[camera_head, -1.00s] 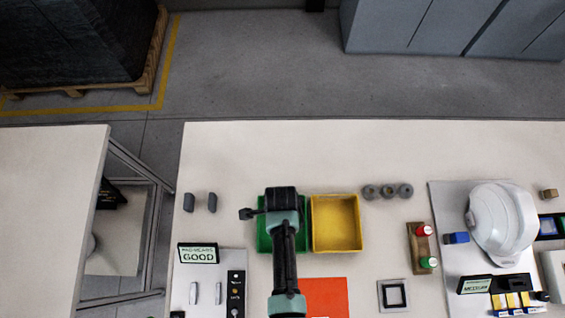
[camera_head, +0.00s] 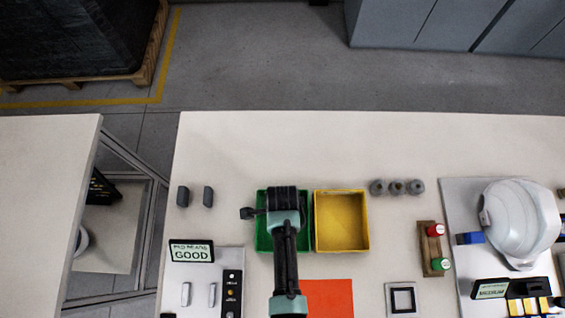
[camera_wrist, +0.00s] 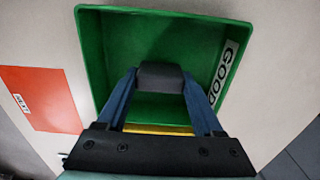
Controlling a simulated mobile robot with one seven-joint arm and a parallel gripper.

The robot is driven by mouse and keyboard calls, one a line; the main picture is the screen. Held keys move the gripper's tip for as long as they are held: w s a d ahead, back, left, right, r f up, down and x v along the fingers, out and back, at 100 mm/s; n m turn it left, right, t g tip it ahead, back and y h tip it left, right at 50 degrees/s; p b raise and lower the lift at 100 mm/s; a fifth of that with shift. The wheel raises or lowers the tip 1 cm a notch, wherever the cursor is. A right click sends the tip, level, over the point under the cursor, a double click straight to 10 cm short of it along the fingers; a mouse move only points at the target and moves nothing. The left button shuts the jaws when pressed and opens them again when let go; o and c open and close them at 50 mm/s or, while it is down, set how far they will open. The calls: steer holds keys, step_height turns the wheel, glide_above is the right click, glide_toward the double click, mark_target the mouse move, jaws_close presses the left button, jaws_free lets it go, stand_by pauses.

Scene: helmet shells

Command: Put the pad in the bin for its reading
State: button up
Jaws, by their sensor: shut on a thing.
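My gripper (camera_wrist: 160,84) is shut on a dark grey pad (camera_wrist: 160,76), which sits between its two blue fingers. In the wrist view the pad is in front of the inside of the green bin (camera_wrist: 92,50), which has a GOOD label (camera_wrist: 222,72). In the head view my gripper (camera_head: 283,204) is over the green bin (camera_head: 262,240) and hides much of it; the pad cannot be made out there. The yellow bin (camera_head: 342,192) stands right beside it and looks empty. A sign (camera_head: 191,251) at the left reads "PAD READS GOOD".
Two dark grey pieces (camera_head: 208,196) stand left of the bins. An orange-red mat (camera_head: 328,299) lies in front. Several grey round parts (camera_head: 397,187), a red-and-green button block (camera_head: 431,248) and a white helmet shell (camera_head: 521,222) are to the right. The table behind the bins is clear.

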steer(key=shift+f+b, duration=0.4)
steer(key=shift+f, duration=0.1)
steer(key=o, duration=1.5)
